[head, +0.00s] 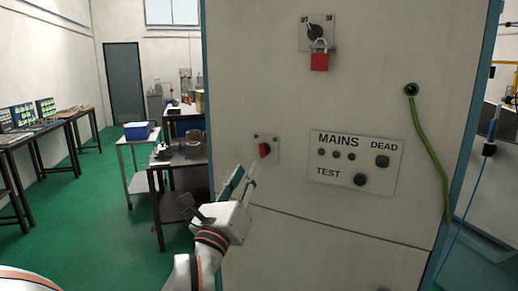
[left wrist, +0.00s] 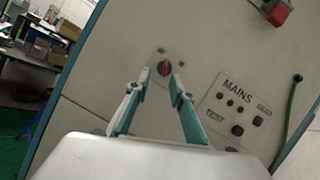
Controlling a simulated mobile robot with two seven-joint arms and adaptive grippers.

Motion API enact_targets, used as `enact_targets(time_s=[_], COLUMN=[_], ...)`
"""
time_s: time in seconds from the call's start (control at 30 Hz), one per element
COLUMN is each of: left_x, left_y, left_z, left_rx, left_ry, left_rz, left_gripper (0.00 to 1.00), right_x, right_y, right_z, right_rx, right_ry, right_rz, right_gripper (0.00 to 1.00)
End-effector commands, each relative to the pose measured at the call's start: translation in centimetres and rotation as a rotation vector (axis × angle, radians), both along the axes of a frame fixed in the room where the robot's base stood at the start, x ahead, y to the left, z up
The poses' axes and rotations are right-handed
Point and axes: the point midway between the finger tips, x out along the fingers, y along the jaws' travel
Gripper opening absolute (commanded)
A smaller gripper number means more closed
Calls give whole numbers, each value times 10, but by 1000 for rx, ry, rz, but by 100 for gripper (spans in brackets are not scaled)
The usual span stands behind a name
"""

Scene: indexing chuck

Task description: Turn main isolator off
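A red rotary knob (head: 264,149) sits on a small plate on the cabinet front; in the left wrist view the knob (left wrist: 165,68) shows just beyond the gap between my fingertips. Higher up, a black rotary switch (head: 315,32) sits on a plate marked OFF and ON, with a red padlock (head: 319,61) hanging below it. My left gripper (head: 244,178) is open and empty, below and left of the red knob. It appears to be apart from the knob. My right gripper is not in view.
A panel marked MAINS, TEST and DEAD (head: 355,163) with buttons is right of the knob. A green cable (head: 430,150) hangs from a socket on the cabinet (head: 320,225). Tables and a trolley with a blue box (head: 137,130) stand at left. Green floor is open there.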

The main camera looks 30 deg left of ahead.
Motion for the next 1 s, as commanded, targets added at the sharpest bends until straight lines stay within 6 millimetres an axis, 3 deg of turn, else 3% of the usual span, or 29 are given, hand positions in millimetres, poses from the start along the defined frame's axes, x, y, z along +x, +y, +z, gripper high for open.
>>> enact_targets(time_s=[0.27, 0.77, 1.0], left_x=[-6, 16, 50], left_y=[-11, -6, 2], left_z=[-4, 0, 20], left_rx=[10, 12, 11], left_ry=[-16, -12, -10], left_rz=[-38, -37, -36], left_gripper=[23, 23, 23], right_x=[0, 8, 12], right_y=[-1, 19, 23], right_z=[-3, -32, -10], right_rx=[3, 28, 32], right_ry=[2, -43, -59], right_rz=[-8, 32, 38], right_gripper=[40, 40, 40])
